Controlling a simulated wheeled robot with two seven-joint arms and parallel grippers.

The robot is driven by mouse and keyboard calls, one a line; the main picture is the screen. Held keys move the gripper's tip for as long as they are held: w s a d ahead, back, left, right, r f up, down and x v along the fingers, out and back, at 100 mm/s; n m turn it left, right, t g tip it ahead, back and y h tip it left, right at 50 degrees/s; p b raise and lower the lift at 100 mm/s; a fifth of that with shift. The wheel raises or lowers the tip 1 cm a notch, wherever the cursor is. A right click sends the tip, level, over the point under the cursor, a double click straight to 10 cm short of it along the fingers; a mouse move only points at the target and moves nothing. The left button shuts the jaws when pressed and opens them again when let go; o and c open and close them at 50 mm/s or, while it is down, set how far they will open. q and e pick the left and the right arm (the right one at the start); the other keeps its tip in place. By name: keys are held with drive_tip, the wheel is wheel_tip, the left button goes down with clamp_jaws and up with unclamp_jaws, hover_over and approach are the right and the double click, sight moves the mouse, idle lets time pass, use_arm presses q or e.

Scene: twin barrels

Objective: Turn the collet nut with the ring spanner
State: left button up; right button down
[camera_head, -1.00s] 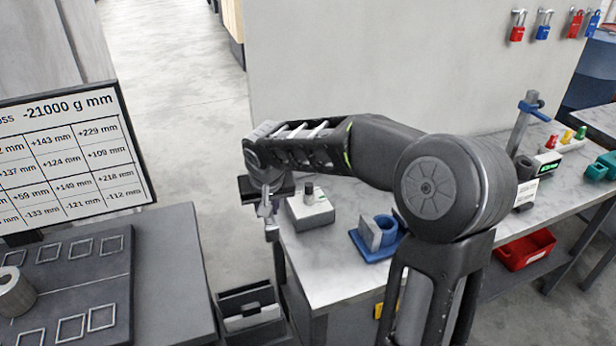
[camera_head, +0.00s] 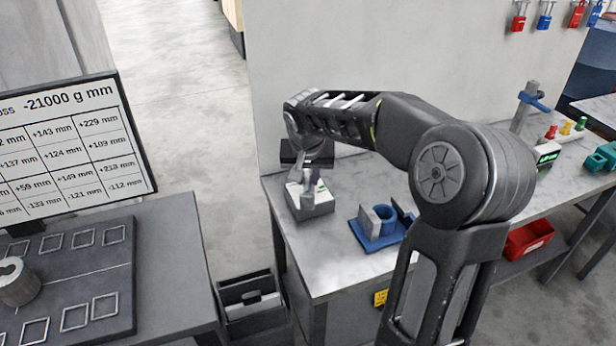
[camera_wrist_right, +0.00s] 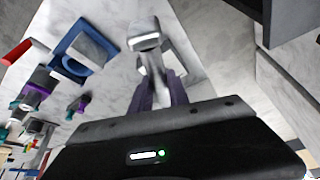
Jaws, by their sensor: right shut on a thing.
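The spanner's pale head also shows in the right wrist view (camera_wrist_right: 145,32), beyond the purple-grey fingers. The spanner is in front of the pale grey block (camera_head: 314,210) that carries the collet nut. The nut itself is hard to make out behind the spanner and gripper, and I cannot tell if the ring is around it. My left gripper is out of view.
A blue holder (camera_head: 378,242) with a grey plate stands right of the block. A vertical post with a blue clamp (camera_head: 534,99) and coloured knobs are further right. A red bin (camera_head: 527,240) is below the bench. A dark table (camera_head: 165,255) is at left, with floor between.

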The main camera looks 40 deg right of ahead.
drive_tip(key=shift+f+b, duration=2.05)
drive_tip(key=shift+f, duration=0.4)
drive_tip(key=shift+b, duration=0.55)
idle(0.3)
drive_tip(key=shift+f+b, duration=1.2)
drive_tip(key=shift+f, duration=0.1)
idle(0.8)
drive_tip(key=shift+d, duration=0.1)
idle(0.3)
drive_tip(key=shift+s+d+n+t+y+p, duration=0.3)
drive_tip(key=shift+s+d+n+p, duration=0.3)
drive_tip(key=shift+d+n, duration=0.3)
drive_tip(key=shift+r, duration=0.1)
